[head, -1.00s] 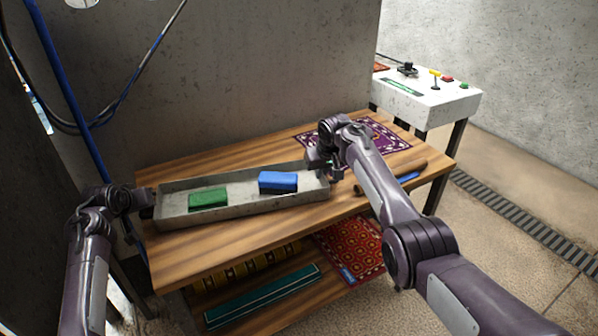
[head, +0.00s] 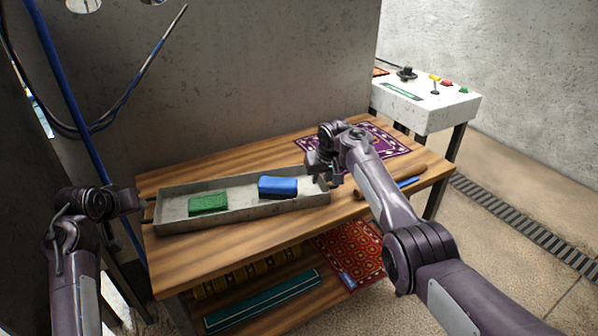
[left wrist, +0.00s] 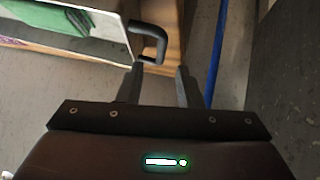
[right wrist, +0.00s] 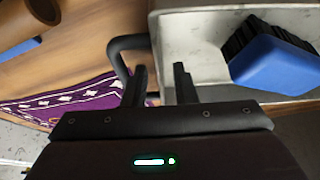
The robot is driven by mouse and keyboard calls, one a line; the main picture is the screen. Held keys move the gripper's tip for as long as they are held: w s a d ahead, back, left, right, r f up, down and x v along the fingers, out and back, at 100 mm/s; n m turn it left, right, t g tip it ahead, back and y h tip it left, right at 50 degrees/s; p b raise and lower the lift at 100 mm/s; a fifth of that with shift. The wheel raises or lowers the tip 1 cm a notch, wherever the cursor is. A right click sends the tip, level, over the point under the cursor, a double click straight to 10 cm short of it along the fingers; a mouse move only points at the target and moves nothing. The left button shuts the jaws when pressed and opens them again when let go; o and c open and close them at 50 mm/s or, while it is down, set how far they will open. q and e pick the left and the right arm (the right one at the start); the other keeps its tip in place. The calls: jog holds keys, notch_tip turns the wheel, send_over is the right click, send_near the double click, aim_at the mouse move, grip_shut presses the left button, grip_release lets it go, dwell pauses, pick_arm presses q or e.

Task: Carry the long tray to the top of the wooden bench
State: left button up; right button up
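The long grey tray (head: 245,210) lies flat on top of the wooden bench (head: 230,252), toward its left side. In it are a green brush (head: 208,204) and a blue brush (head: 278,187). My left gripper (head: 142,201) is open and empty just off the tray's left end; the dark left handle (left wrist: 153,42) is beyond its fingertips in the left wrist view. My right gripper (head: 326,179) is open at the tray's right end. In the right wrist view the dark right handle (right wrist: 118,52) is beside its left finger, not between the fingers.
A lower shelf holds a red rug (head: 350,250) and a long teal box (head: 265,300). A white control table (head: 425,105) stands back right; a wall is behind.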

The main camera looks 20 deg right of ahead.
pick_arm(q)
jog(key=v, duration=0.5)
pick_arm(e)
jog(key=v, duration=1.2)
pick_arm(q)
jog(key=shift+s, duration=0.1)
pick_arm(e)
jog(key=shift+f, duration=0.1)
